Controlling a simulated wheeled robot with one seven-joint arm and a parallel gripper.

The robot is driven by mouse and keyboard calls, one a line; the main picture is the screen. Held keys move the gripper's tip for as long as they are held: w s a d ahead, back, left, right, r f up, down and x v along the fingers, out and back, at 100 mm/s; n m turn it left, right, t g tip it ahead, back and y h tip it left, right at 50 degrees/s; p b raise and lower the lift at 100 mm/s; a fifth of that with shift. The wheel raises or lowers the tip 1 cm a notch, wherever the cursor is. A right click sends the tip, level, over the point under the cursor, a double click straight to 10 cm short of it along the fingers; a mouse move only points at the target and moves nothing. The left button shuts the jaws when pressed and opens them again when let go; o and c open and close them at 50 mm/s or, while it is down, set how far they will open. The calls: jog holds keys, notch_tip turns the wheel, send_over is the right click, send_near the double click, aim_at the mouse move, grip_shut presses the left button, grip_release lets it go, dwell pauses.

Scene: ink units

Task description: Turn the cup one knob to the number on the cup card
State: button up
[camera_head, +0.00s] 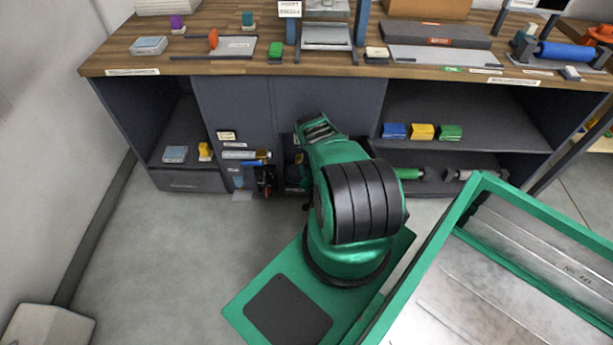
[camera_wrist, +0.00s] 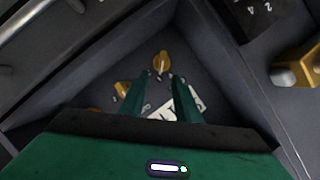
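In the wrist view a yellow knob (camera_wrist: 161,62) with a pale pointer mark sits in a dark recess, with small marks around it that are too small to read. My gripper (camera_wrist: 160,80) is open, with its two green fingers apart. The knob shows between and beyond the fingertips; I cannot tell how close they are. A second yellow knob (camera_wrist: 122,89) lies left of the left finger. A white label (camera_wrist: 178,106) is partly covered by the right finger. I cannot tell which knob is cup one. In the head view my arm hides the gripper and knobs. I cannot identify the cup card.
The dark cabinet (camera_head: 232,98) stands under the wooden counter (camera_head: 120,64). In the wrist view a yellow part with a grey end (camera_wrist: 288,72) juts out at the right. A green-framed metal bin (camera_head: 470,290) is at the lower right.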

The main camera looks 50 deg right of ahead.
jog(key=shift+v, duration=1.25)
